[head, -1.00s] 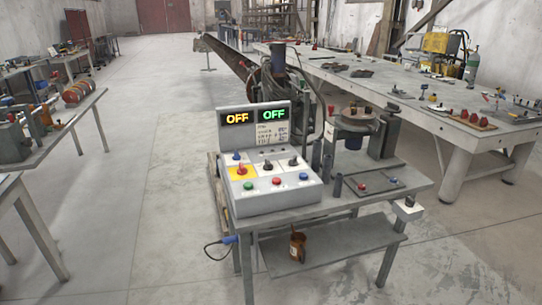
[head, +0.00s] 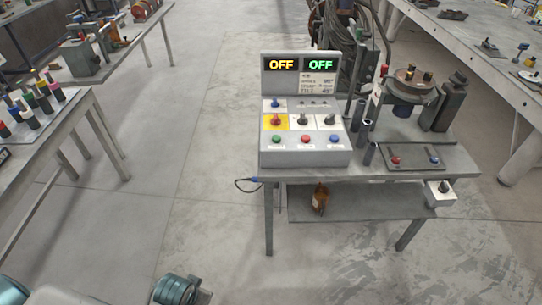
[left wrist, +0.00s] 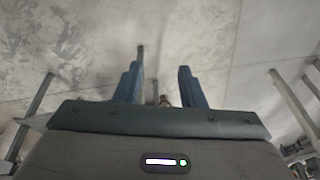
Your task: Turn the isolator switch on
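A grey control box (head: 305,157) stands on a small metal table. On its sloped face a red rotary switch (head: 275,121) sits on a yellow plate, which looks like the isolator switch; its exact angle is too small to tell. Two displays above, an orange one (head: 281,64) and a green one (head: 320,64), both read OFF. My left gripper (left wrist: 160,68) shows in the left wrist view with its two blue fingers apart and nothing between them, above the floor.
The box also has a blue knob (head: 275,103), dark switches on white plates, and green, red and blue buttons. A round-topped machine (head: 409,80) and a small button panel (head: 415,158) are to the right. A blue-plugged cable (head: 253,180) hangs left.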

